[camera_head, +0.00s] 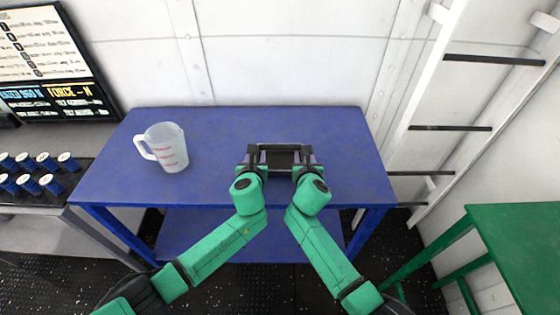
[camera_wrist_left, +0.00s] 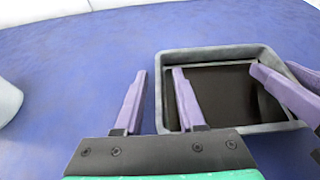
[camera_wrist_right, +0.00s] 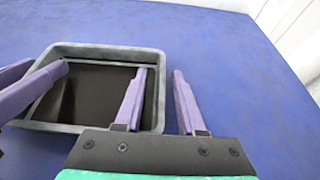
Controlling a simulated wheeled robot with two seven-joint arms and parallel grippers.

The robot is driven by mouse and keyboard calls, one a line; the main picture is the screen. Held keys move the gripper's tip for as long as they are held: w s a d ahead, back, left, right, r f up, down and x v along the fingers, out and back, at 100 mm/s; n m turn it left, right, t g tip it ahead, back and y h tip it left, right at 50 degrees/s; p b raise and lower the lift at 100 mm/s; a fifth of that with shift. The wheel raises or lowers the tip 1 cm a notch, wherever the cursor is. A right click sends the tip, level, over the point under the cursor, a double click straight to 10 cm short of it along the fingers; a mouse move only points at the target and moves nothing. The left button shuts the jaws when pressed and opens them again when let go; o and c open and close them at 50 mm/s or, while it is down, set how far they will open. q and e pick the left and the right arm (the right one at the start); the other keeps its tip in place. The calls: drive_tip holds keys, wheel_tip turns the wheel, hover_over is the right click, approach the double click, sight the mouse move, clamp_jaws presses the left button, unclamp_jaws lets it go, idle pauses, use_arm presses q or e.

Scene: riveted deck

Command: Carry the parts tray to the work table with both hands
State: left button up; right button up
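The parts tray (camera_head: 283,147) is a dark, shallow rectangular tray with a grey rim, and it looks empty. It appears to rest level on the blue table (camera_head: 225,128). My left gripper (camera_head: 251,157) is at its left side; in the left wrist view its open fingers (camera_wrist_left: 158,72) straddle the tray's left wall, one inside and one outside, with gaps. My right gripper (camera_head: 306,157) is at the right side; in the right wrist view its open fingers (camera_wrist_right: 159,72) straddle the right wall the same way. The tray rim also shows in both wrist views (camera_wrist_left: 215,54) (camera_wrist_right: 105,49).
A translucent measuring jug (camera_head: 168,148) stands on the blue table to the left. A green table (camera_head: 520,235) is at the right. Several blue cans (camera_head: 30,172) stand on a bench at the far left. A white ladder (camera_head: 470,105) leans at the right wall.

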use_arm(q)
clamp_jaws()
use_arm(e)
clamp_jaws()
idle(1.1)
